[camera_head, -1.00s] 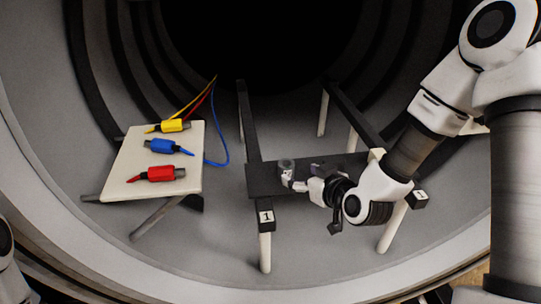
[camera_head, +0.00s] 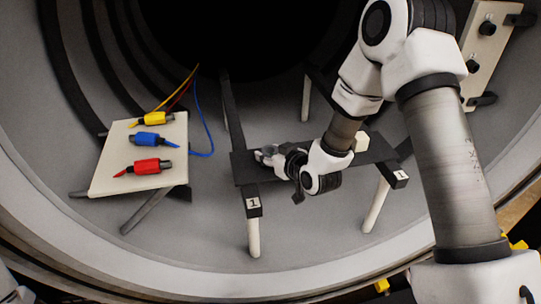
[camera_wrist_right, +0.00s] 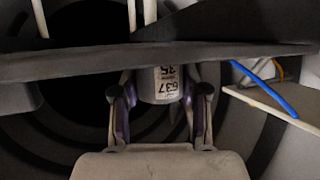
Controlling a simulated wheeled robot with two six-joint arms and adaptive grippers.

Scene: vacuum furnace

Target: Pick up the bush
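The bush (camera_wrist_right: 163,85) is a small grey-white cylinder with printed dark numbers. In the right wrist view it stands between the two fingers of my right gripper (camera_wrist_right: 163,112). Narrow gaps show on both sides, so the fingers look open around it rather than closed on it. In the head view, the bush (camera_head: 268,149) is mostly hidden by my right gripper (camera_head: 265,156), which lies low at the left end of the dark shelf (camera_head: 245,174). My left gripper is out of view.
A pale side table (camera_head: 98,181) at left holds yellow (camera_head: 153,118), blue (camera_head: 148,139) and red (camera_head: 148,166) connectors with cables. A small cream block (camera_head: 361,142) is on the shelf behind my right arm. Dark rails with number labels (camera_head: 253,204) flank the shelf.

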